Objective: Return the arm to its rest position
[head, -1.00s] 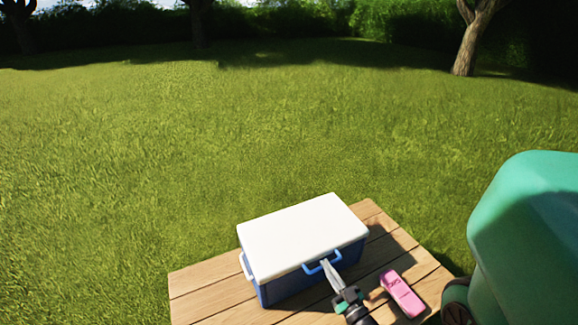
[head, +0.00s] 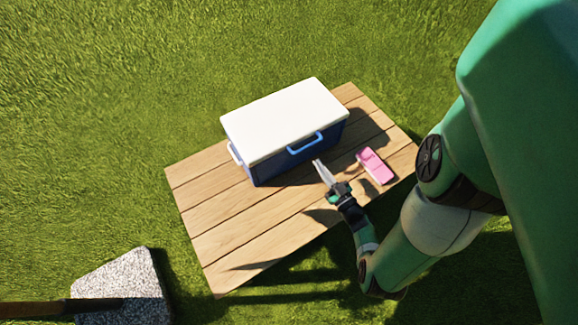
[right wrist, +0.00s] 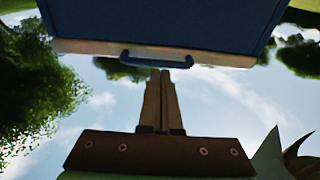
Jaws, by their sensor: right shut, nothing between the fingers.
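My right gripper (head: 319,165) is shut and empty. It is just in front of the cooler's near side, a little below and right of the front handle in the head view. In the right wrist view its closed fingers (right wrist: 160,78) point toward the cooler. The cooler (head: 270,163) is blue with a white lid (head: 285,118), which is shut. My left gripper is not in view.
The cooler stands on a slatted wooden table (head: 235,235). A pink object (head: 375,166) lies on the table right of my gripper. The front left of the table is clear. A speckled stone block (head: 125,285) stands on the grass at the lower left.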

